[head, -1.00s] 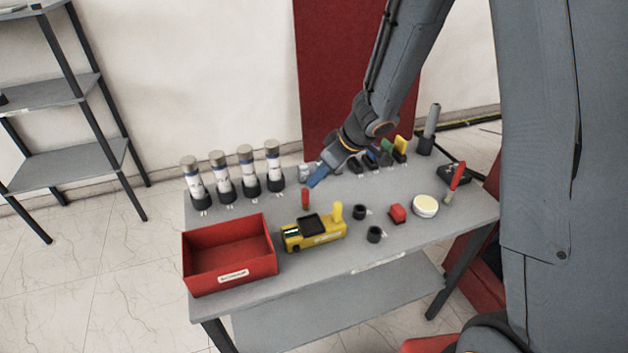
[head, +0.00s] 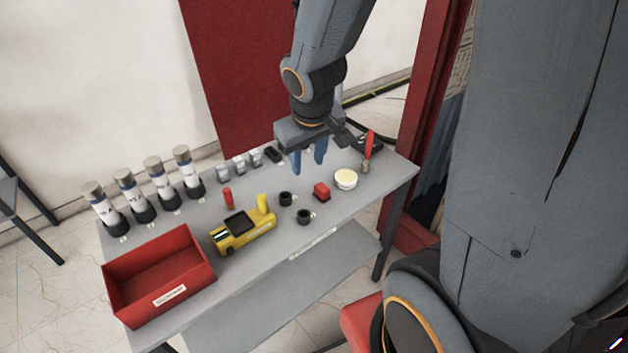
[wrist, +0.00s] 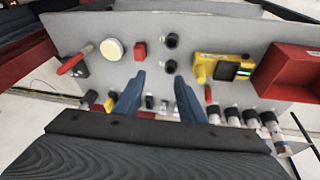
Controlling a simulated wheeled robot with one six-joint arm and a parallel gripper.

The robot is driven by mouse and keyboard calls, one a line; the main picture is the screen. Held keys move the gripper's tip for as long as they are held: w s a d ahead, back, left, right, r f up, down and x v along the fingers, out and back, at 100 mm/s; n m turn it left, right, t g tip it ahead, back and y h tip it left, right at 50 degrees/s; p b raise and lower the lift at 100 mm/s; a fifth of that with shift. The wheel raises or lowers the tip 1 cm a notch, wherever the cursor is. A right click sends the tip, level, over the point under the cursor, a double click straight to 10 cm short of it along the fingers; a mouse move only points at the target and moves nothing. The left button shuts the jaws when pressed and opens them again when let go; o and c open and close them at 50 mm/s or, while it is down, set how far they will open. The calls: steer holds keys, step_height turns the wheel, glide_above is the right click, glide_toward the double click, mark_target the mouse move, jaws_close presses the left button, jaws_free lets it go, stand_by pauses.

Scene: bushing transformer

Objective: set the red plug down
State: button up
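A small red plug (head: 228,198) stands upright on the grey table, just behind the yellow device (head: 245,232) in the head view. It also shows in the wrist view (wrist: 208,94), to the right of the fingers. My gripper (head: 308,168) is above the table, well to the right of the red plug and apart from it. Its two blue fingers point down with a clear gap between them. In the wrist view my gripper (wrist: 158,92) is open and nothing is held between the fingers.
A red bin (head: 208,268) stands at the table's left front. Several bushings (head: 157,175) line the back left. Black rings (head: 286,198), a red block (head: 321,192), a cream-topped round tin (head: 346,179) and a red-handled tool (head: 370,143) stand on the right side.

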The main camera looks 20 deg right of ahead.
steer(key=s+a+m+g, duration=0.1)
steer(key=s, duration=0.6)
steer(key=shift+s+a+r+m+g+y, duration=0.15)
steer(key=shift+s+a+m+g+y, duration=0.15)
steer(key=shift+m+g+y, duration=0.1)
